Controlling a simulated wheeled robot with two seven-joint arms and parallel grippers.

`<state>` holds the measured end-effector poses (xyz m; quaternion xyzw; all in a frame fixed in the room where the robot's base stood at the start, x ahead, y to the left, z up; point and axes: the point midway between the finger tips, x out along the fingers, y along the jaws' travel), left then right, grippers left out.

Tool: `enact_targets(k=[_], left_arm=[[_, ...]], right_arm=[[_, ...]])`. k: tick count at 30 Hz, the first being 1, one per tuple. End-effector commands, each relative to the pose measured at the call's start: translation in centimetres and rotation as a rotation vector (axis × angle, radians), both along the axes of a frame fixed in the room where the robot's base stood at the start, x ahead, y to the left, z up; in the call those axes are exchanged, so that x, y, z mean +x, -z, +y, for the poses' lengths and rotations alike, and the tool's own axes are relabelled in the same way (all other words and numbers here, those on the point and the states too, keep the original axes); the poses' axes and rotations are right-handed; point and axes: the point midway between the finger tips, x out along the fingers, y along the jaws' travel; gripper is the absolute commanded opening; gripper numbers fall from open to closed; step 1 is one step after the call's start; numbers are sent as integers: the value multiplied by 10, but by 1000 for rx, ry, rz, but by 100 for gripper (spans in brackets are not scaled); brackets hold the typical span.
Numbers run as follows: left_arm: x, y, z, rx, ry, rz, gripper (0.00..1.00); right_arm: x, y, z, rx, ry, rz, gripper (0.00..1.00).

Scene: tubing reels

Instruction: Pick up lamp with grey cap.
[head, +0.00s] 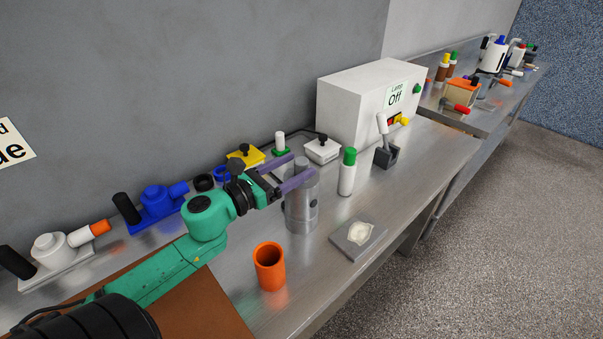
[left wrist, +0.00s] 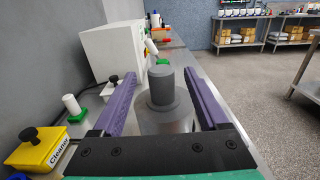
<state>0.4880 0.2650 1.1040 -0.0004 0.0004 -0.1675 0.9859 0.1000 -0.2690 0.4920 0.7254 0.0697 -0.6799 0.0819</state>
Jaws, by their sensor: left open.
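The lamp with the grey cap (head: 301,212) is a metallic grey cylinder standing upright on the steel bench, with a narrower grey top. In the left wrist view its grey cap (left wrist: 161,88) stands between the two purple fingers. My left gripper (head: 304,166) is open, with one finger on each side of the cap. In the left wrist view gaps show between the cap and both fingers. My right gripper is in neither view.
A white bottle with a green cap (head: 347,172) stands right of the lamp. An orange cup (head: 269,266) and a grey square plate (head: 358,240) are in front. A white box marked "Lamp Off" (head: 350,104) and a yellow "Cleaner" block (left wrist: 38,148) are behind.

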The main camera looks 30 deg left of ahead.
Motion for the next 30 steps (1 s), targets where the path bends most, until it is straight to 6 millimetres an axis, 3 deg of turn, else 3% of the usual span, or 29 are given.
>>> enact_targets(k=[6, 12, 20, 26, 30], left_arm=[[22, -5, -8, 0, 0, -2, 76], [49, -2, -18, -2, 0, -2, 76], [53, 2, -20, 0, 1, 1, 76], [52, 2, -20, 0, 1, 1, 0], [52, 1, -19, 0, 1, 0, 0]], right_arm=[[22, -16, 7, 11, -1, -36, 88], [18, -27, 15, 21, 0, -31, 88], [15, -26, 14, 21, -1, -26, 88], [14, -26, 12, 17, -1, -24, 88], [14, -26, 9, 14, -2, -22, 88]])
